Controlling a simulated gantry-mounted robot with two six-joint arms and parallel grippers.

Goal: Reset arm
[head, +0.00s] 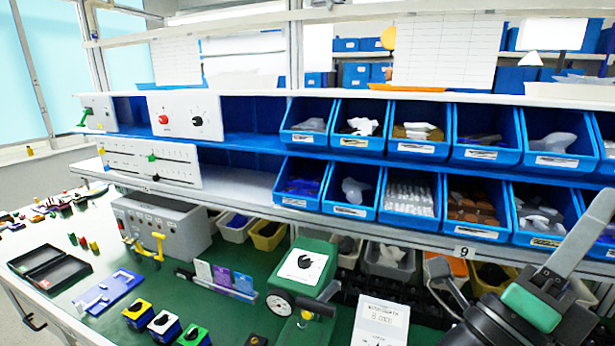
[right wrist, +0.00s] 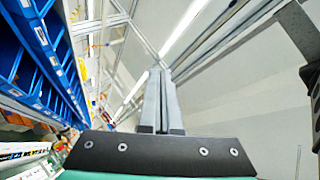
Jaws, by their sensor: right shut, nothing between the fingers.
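My right gripper (head: 603,203) is at the lower right of the head view, raised in front of the shelf bins, its fingers pointing up and to the right. In the right wrist view its two grey fingers (right wrist: 160,75) lie together, shut with nothing between them. They point towards the ceiling, clear of any object. A green box with a white dial face and black rotary knob (head: 305,262) stands on the bench, left of my right arm and apart from it. My left gripper is not in view.
Blue bins (head: 487,137) fill two shelf rows behind the bench. White panels with knobs (head: 187,114) and sliders (head: 150,160) stand on the left shelves. A grey box with yellow handles (head: 160,224), small switch blocks (head: 165,326) and a white labelled box (head: 381,322) stand on the bench.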

